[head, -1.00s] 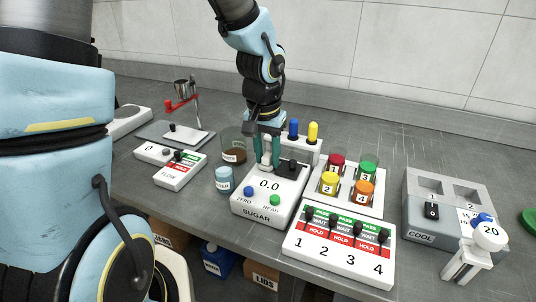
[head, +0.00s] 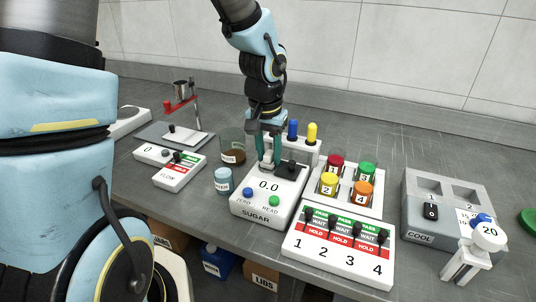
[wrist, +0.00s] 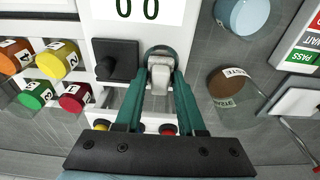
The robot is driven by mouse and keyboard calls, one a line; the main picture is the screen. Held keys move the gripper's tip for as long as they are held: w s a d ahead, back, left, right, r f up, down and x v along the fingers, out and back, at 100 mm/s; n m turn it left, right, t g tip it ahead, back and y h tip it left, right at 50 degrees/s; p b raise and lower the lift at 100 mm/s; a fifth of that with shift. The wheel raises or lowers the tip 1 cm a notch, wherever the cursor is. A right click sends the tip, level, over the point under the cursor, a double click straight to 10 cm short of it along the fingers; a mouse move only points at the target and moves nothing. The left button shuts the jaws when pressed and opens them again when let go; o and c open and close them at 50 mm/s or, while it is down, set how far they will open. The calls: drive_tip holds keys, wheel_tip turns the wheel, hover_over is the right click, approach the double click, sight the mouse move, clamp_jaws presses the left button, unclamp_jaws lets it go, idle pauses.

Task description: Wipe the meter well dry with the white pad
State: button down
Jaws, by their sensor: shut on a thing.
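The sugar meter (head: 262,206) is a white box in the middle of the bench. Its display reads 0.0, and a blue and a green button sit below. My gripper (head: 267,163) points down over the meter's back left part. In the wrist view its green fingers are closed on the white pad (wrist: 160,73). The pad is at the round, dark-rimmed meter well (wrist: 160,48) and hides most of it. I cannot tell whether the pad touches the well's floor or whether the well is wet. A black square with a knob (wrist: 115,60) is beside the well.
A small blue jar (head: 223,181) and a brown-filled beaker (head: 232,147) stand left of the meter. A rack of coloured-lid jars (head: 347,204) is to the right, behind the numbered switch panel (head: 338,266). Blue and yellow-topped items (head: 312,133) stand close behind my gripper.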

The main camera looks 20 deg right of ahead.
drive_tip(key=shift+s+a, duration=0.75)
drive_tip(key=shift+s, duration=0.05)
drive_tip(key=shift+w+d, duration=0.7)
drive_tip(key=shift+w, duration=0.05)
drive_tip(key=shift+s+a, duration=0.75)
drive_tip(key=shift+s, duration=0.05)
drive_tip(key=shift+w+d, duration=0.1)
drive_tip(key=shift+d, duration=0.05)
